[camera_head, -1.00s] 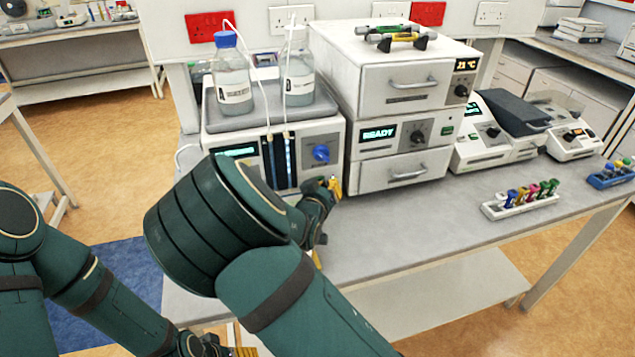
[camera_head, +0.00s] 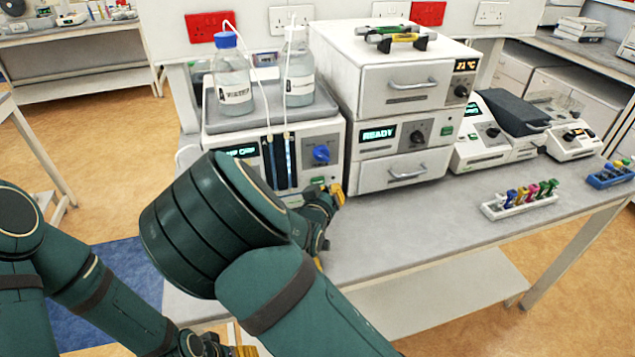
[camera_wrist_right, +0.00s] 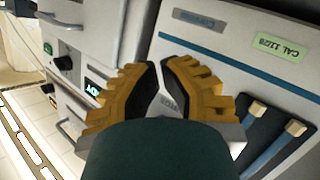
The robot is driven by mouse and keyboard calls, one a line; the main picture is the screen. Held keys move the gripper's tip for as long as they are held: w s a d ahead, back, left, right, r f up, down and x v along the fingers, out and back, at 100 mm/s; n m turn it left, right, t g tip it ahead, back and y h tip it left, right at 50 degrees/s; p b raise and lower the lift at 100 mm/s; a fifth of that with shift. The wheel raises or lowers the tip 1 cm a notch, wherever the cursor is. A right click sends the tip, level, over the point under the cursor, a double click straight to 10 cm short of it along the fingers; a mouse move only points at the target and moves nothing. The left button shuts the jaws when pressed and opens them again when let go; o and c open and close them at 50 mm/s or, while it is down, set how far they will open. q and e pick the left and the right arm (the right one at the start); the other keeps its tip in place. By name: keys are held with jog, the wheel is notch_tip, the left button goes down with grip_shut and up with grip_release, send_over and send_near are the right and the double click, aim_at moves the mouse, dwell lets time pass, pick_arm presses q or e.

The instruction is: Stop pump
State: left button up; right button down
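The pump (camera_head: 222,135) is a white box on the bench with a dark display (camera_head: 240,151), two dark blue columns and a blue knob (camera_head: 321,154). A green button (camera_head: 318,181) shows below the knob. My right gripper (camera_head: 338,196) is at the lower right of the pump's front. In the right wrist view its yellow fingers (camera_wrist_right: 160,64) are together and hold nothing I can see; the pump front (camera_wrist_right: 235,65) is close beyond. Whether they touch it I cannot tell. My left gripper (camera_head: 240,351) is cut off at the bottom edge; its fingers are unclear.
Two bottles (camera_head: 233,85) (camera_head: 299,75) with tubes stand on the pump. A stack of white units (camera_head: 405,120), one reading READY, is close on the right. A tube rack (camera_head: 519,205) is further right. The bench front between is clear.

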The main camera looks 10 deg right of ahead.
jog(key=shift+s+d, duration=0.1)
jog(key=shift+s, duration=2.45)
